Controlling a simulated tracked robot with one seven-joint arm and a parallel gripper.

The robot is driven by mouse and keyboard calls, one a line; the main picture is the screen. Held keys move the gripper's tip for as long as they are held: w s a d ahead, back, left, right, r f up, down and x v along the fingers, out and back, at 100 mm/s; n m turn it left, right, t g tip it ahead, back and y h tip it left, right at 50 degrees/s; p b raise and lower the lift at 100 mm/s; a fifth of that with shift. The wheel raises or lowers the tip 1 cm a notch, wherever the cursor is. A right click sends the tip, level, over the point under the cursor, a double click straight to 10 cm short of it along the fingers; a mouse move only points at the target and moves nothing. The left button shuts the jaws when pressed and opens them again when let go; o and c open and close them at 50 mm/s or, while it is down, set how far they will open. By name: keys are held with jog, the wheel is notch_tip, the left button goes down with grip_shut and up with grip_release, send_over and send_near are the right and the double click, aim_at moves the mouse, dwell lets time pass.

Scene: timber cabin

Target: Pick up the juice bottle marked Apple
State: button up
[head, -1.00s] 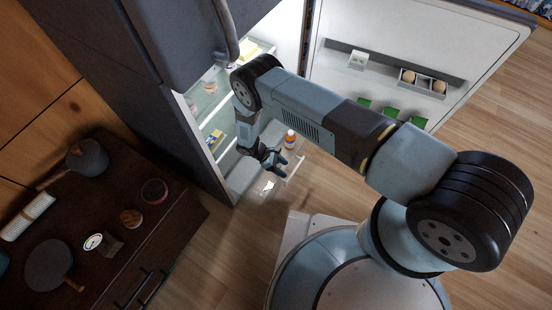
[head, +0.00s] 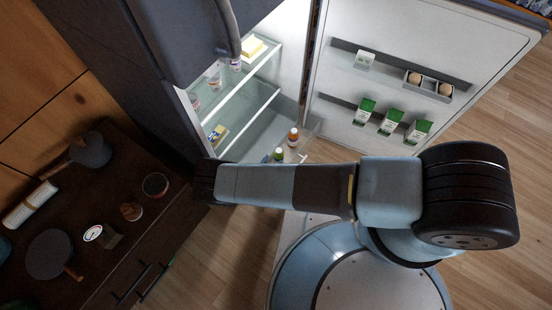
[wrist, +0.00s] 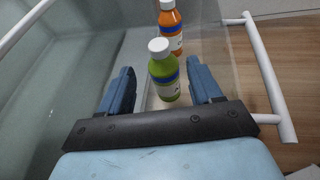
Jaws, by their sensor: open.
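A green bottle with a white cap and a blue-banded label (wrist: 164,76) stands in the clear bin at the bottom of the open fridge. It also shows in the head view (head: 279,155). An orange bottle with a white cap (wrist: 172,34) stands just behind it, and also shows in the head view (head: 293,137). The label lettering is too small to read. In the wrist view my gripper (wrist: 161,72) is open and empty, with the green bottle framed between its fingers. I cannot tell how far the fingertips are from it. In the head view my arm hides the gripper.
White bars edge the clear bin (wrist: 270,75) on both sides. Fridge shelves (head: 237,115) above hold small jars and packets. The open door (head: 345,105) carries green-and-white cartons and an egg holder. A dark counter (head: 100,205) with pans stands at left.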

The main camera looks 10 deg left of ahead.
aim_at(278, 153)
jog(key=shift+x, duration=3.7)
grip_shut()
